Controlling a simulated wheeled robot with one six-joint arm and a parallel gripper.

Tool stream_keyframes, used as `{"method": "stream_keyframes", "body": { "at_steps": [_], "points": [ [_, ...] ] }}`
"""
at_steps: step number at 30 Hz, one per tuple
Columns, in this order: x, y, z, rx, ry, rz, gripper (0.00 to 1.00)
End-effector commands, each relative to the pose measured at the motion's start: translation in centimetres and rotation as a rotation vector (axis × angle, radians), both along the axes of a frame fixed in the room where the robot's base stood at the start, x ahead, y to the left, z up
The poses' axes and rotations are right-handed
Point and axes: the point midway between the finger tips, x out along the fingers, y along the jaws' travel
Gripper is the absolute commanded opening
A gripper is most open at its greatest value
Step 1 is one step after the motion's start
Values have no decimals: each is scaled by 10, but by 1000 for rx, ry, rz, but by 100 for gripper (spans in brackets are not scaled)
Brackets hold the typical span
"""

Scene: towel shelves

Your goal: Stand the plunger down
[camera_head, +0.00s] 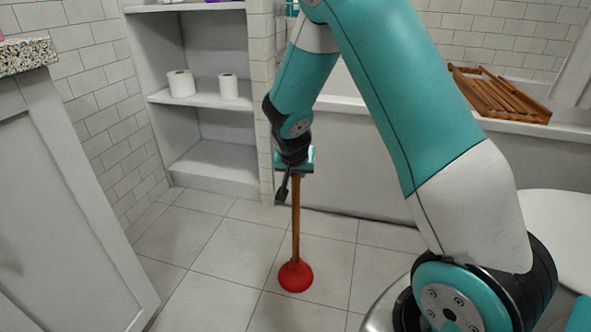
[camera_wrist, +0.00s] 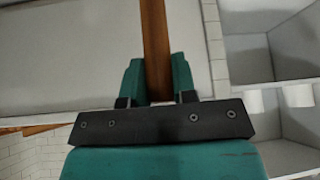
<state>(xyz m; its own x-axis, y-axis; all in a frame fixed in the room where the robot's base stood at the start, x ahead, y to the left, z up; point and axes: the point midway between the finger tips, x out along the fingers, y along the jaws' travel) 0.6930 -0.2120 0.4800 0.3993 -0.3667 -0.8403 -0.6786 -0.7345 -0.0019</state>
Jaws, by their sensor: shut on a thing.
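The plunger (camera_head: 296,225) has a brown wooden handle and a red rubber cup (camera_head: 296,276). In the head view it is upright, cup down, over the tiled floor in the middle. I cannot tell whether the cup touches the floor. My gripper (camera_head: 294,168) is shut on the upper part of the handle. In the wrist view the handle (camera_wrist: 156,50) runs between the two teal fingers of my gripper (camera_wrist: 158,82). The cup is out of the wrist view.
Floor tiles (camera_head: 215,255) around the plunger are clear. A shelf niche (camera_head: 215,165) with toilet rolls (camera_head: 181,84) stands behind left. A bathtub (camera_head: 375,165) with a wooden rack (camera_head: 497,95) is behind right. A cabinet (camera_head: 65,215) is at left, a white rounded fixture (camera_head: 560,225) at right.

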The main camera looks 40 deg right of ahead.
Motion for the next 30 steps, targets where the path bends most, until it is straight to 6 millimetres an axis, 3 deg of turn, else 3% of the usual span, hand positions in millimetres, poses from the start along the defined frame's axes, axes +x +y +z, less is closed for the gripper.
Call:
{"method": "stream_keyframes", "body": {
  "at_steps": [1, 2, 6, 17, 30],
  "points": [
    [1, 0, 1, 0, -2, 0, 0],
    [1, 0, 1, 0, -2, 0, 28],
    [0, 0, 1, -1, -2, 1, 55],
    [-3, 3, 7, 0, 0, 1, 55],
    [-42, 39, 95, 0, -2, 3, 55]
  ]
}}
